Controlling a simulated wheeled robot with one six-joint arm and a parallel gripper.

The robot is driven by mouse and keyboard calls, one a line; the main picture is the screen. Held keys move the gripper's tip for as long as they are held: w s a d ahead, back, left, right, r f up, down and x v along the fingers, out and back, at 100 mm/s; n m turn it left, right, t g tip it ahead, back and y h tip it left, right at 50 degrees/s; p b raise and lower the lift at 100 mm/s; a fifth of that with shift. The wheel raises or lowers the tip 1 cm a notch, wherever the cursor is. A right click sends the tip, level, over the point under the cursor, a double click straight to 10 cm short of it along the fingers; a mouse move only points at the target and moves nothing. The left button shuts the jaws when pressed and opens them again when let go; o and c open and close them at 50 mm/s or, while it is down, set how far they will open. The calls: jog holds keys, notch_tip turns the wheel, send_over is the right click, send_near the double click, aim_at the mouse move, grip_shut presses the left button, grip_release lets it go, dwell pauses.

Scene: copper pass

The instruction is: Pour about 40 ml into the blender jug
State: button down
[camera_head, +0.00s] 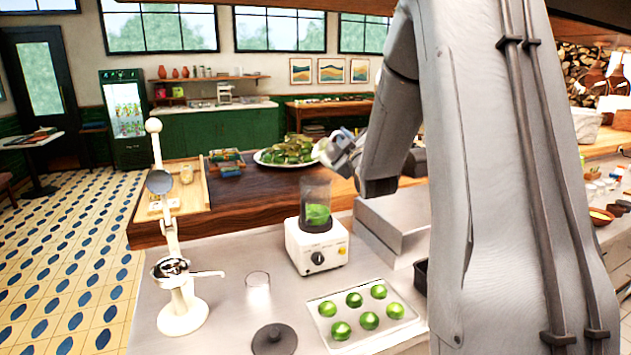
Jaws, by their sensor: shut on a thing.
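The blender (316,250) stands on the steel counter, with a white base and a dark dial. Its clear, dark-tinted jug (317,188) sits upright and uncovered on the base, with green leafy matter inside. My gripper (340,148) is above and slightly right of the jug, apart from it. It is shut on a small pale vessel (325,154), which looks tilted toward the left. The vessel's contents and the fingertips are too small to make out. I see no stream of liquid between the vessel and the jug.
A white hand press (181,312), a clear glass (258,280), a dark round lid (274,339) and a tray (338,347) of several limes surround the blender. A heaped platter (262,160) stands behind on the wooden counter. My arm hides much of the right side.

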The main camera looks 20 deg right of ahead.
jog(key=shift+a+f+n+t+y, duration=0.1)
jog(key=shift+a+n+t+y, duration=0.35)
jog(key=shift+n, duration=1.05)
jog(key=shift+s+d+n, duration=0.1)
jog(key=shift+d+n, duration=0.2)
jog(key=shift+d, duration=0.35)
dwell(0.4)
jog(key=shift+d+f+y, duration=0.1)
jog(key=shift+y, duration=0.15)
jog(key=shift+f+n, duration=0.1)
jog(key=shift+n, duration=0.5)
dwell(0.4)
jog(key=d+m, duration=0.1)
jog(key=m, duration=0.1)
jog(key=d+m+g+h, duration=0.1)
jog(key=m, duration=0.2)
jog(key=d+m, duration=0.2)
jog(key=m, duration=0.1)
jog(key=shift+s+r+g+h, duration=0.15)
jog(key=shift+r+g+h, duration=0.1)
jog(key=shift+h, duration=0.15)
jog(key=shift+f, duration=0.1)
